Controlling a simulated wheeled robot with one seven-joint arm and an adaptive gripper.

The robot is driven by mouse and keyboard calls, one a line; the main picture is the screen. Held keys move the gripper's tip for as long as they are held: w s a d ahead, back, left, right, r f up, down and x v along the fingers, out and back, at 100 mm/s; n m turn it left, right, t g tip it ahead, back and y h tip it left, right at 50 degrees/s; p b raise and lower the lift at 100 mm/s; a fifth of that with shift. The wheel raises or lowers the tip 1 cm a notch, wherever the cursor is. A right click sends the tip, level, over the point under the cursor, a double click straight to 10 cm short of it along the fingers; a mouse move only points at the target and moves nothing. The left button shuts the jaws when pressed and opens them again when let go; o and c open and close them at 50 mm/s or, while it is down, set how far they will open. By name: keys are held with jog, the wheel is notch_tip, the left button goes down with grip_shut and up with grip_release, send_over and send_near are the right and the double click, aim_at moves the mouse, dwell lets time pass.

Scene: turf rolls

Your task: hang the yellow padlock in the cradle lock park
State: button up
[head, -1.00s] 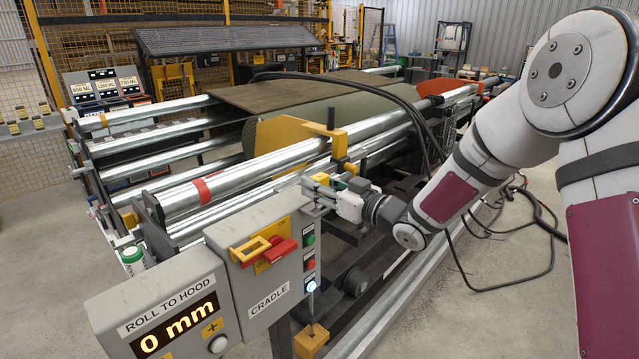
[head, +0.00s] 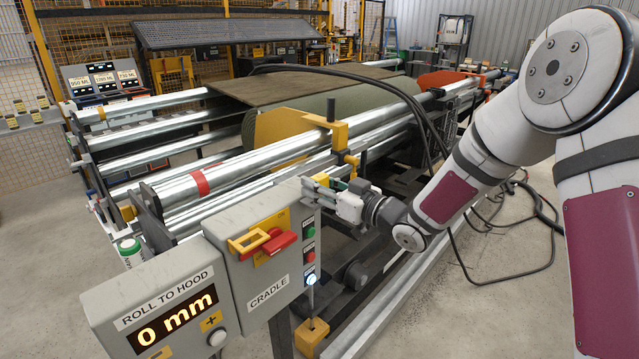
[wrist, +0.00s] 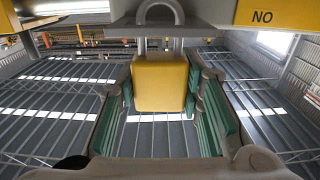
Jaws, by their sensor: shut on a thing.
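The yellow padlock (wrist: 160,82) hangs upright between my gripper's fingers in the wrist view, its grey shackle (wrist: 160,12) pointing up to a grey edge. Whether the shackle is around anything there cannot be told. My gripper (wrist: 160,105) is shut on the padlock body, with teal pads at both sides. The lock park itself cannot be made out for certain.
The box front carries a red handle with a yellow loop (head: 250,242) and buttons. The "roll to hood" display (head: 177,320) reads 0 mm. Steel rollers (head: 240,172) lie behind. A yellow block (head: 312,335) is below the box. A yellow "NO" plate (wrist: 267,14) is above my gripper.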

jog(key=shift+f+b, duration=0.35)
jog(key=shift+f, duration=0.45)
jog(key=o, duration=1.3)
jog(key=v, duration=1.2)
jog(key=shift+s, duration=0.1)
